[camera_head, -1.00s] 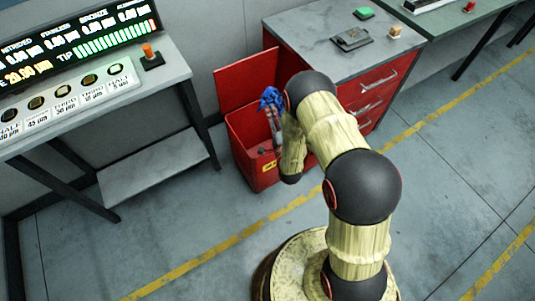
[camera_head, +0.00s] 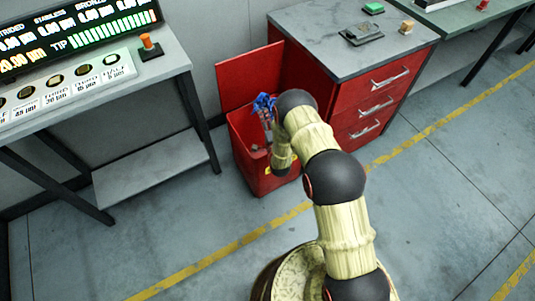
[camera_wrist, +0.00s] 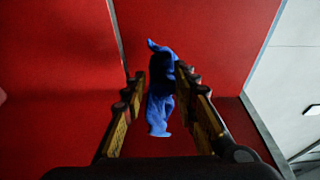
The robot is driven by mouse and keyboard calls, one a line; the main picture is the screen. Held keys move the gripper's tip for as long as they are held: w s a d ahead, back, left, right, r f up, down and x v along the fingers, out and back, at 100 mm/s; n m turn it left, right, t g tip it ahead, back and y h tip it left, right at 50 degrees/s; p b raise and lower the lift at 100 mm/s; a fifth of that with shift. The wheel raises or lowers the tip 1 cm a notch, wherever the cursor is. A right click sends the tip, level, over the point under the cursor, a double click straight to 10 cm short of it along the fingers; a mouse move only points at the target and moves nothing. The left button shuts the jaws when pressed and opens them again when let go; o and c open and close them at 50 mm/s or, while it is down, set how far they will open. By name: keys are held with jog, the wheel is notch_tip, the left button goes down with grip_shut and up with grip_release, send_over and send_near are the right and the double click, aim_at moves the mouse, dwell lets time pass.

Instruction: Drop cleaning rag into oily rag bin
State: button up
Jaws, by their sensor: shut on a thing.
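The cleaning rag (camera_head: 263,102) is a blue cloth held over the opening of the red oily rag bin (camera_head: 244,160). My gripper (camera_head: 267,118) points down at the bin, partly hidden by my arm. In the wrist view the rag (camera_wrist: 160,95) sits between the two fingers of my gripper (camera_wrist: 160,92), which is shut on it. The bin's red interior (camera_wrist: 60,60) fills most of that view beneath the rag. Its red lid (camera_head: 250,75) stands open at the back. My arm covers the bin's right side.
A red drawer cabinet (camera_head: 372,95) with a grey top stands right beside the bin. A grey bench (camera_head: 160,68) with a lit display (camera_head: 80,30) stands to the left. The floor in front is clear, with a yellow line (camera_head: 210,263).

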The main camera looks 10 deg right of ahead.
jog(key=shift+f+b, duration=1.1)
jog(key=shift+f, duration=1.1)
jog(key=shift+c, duration=0.2)
jog(key=o, duration=1.1)
jog(key=shift+o, duration=0.2)
jog(key=s, duration=1.2)
jog(key=shift+d, duration=0.3)
